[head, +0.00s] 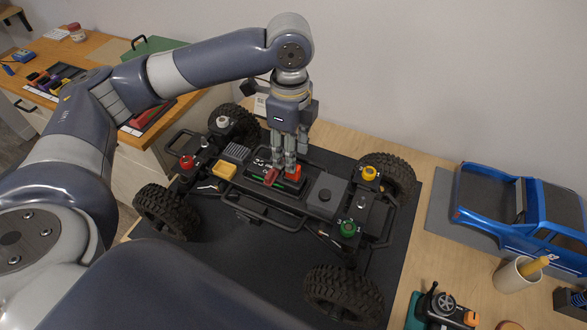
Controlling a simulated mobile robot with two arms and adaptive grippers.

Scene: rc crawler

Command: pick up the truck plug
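The crawler chassis (238,203) stands on a dark mat with its body shell off. In its middle tray a dark red connector (271,176) and a brighter red piece (294,173) sit side by side. I cannot tell for sure which is the truck plug. My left gripper (282,168) points down from above, its fingertips right at these red pieces. The fingers are close together and partly cover them, so whether they grip one is unclear. My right gripper is out of view.
Wheels (345,297) and coloured shock caps, such as the green one (348,228), stand up around the tray. A blue truck body (525,215) lies at the right. A cup (514,276) and a teal tool (434,308) are at the front right.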

